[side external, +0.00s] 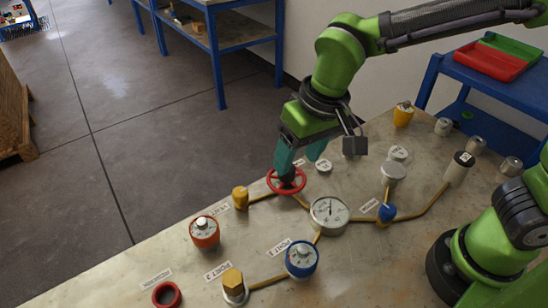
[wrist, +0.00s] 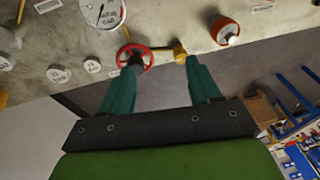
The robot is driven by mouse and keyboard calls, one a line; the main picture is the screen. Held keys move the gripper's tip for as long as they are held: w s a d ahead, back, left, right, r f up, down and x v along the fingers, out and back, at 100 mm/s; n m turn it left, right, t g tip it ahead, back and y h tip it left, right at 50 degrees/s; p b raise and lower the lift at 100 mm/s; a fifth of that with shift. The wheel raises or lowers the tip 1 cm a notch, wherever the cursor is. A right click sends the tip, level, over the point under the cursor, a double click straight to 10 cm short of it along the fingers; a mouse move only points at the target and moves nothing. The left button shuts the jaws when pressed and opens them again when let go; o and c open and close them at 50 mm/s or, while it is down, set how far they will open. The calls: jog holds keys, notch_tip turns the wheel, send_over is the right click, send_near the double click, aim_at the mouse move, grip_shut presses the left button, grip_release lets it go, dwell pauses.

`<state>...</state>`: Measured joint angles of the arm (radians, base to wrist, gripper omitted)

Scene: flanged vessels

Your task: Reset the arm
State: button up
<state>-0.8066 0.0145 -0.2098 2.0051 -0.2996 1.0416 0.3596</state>
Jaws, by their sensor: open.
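My gripper (side external: 302,158), with teal fingers on a green arm, is low over the far edge of the metal table (side external: 120,280), right at a red handwheel valve (side external: 287,181). In the wrist view my two fingers (wrist: 160,72) are spread apart with nothing held between them. The left finger's tip overlaps the red handwheel (wrist: 134,55); I cannot tell whether they touch. The right fingertip is beside a yellow fitting (wrist: 180,52) on the brass pipe. The handwheel sits on the pipe line.
A round pressure gauge (side external: 329,214) stands close to my gripper. An orange-red vessel (side external: 205,232), a blue vessel (side external: 301,258), a brass hex fitting (side external: 234,284) and a red ring (side external: 166,294) are nearer the front. Several grey caps lie to the right. Space above the table's left part is clear.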

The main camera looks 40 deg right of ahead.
jog(key=s+d+r+m+t, duration=0.1)
jog(key=s+d+r+t, duration=0.1)
jog(key=d, duration=0.6)
jog(key=s+d+r+m+t, duration=0.2)
jog(key=s+d, duration=0.3)
jog(key=d, duration=0.4)
jog(key=shift+d+r+m+t+y, duration=0.15)
jog(key=shift+r+m+t+y, duration=0.15)
jog(key=shift+r+t+y, duration=0.25)
jog(key=shift+r, duration=0.1)
